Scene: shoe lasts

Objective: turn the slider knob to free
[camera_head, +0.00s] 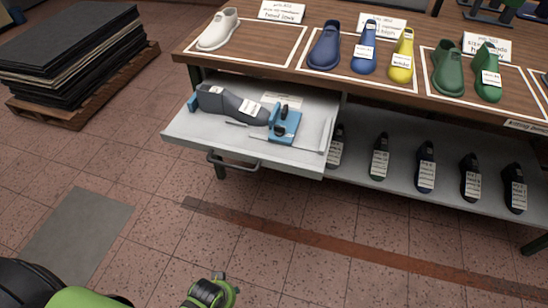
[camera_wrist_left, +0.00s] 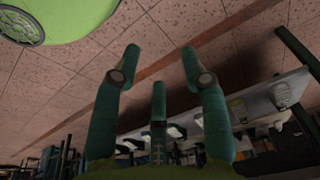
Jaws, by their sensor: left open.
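A blue clamp-like fixture (camera_head: 286,125) with small dark knob-like parts (camera_head: 284,111) sits on the right side of the open drawer (camera_head: 185,132). I cannot tell which part is the slider knob or what setting it has. A dark grey shoe last (camera_head: 222,102) with a white label lies against the fixture on its left. In the left wrist view my left gripper (camera_wrist_left: 160,62) is open and empty, its teal fingers spread above the floor. In the head view part of my left arm shows at the bottom, well short of the drawer. My right gripper is not seen.
The wooden table top (camera_head: 320,78) holds white, blue, yellow and green lasts. Several labelled dark lasts stand on the lower shelf (camera_head: 400,157) right of the drawer. A pallet (camera_head: 85,108) with dark sheets stands at left. The floor before the drawer is clear.

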